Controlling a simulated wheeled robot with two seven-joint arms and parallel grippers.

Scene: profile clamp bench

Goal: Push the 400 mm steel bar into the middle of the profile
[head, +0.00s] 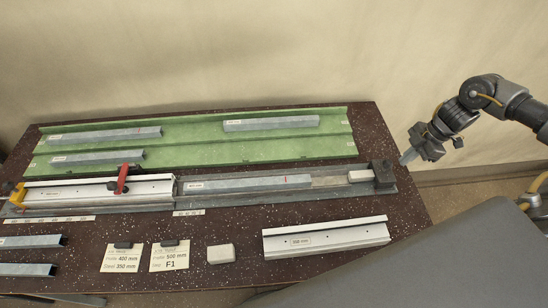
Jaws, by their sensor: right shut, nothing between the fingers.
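A grey steel bar (245,184) with a small white label and a red mark lies in the long grey jig (220,200), to the right of the white profile (85,193). Its label is too small to read, so I cannot confirm its length. Its left end is close to the profile's right end; I cannot tell whether it enters it. A red clamp (122,178) sits on the profile. My right gripper (406,157) is shut and empty, above and beyond the jig's right end. My left gripper is out of view.
A dark end block (382,175) with a pale piece (360,176) stands at the jig's right end. A green tray (200,150) behind holds several steel bars. In front lie another white profile (325,238), a pale block (221,254), cards and two bars. A yellow clamp (18,195) is far left.

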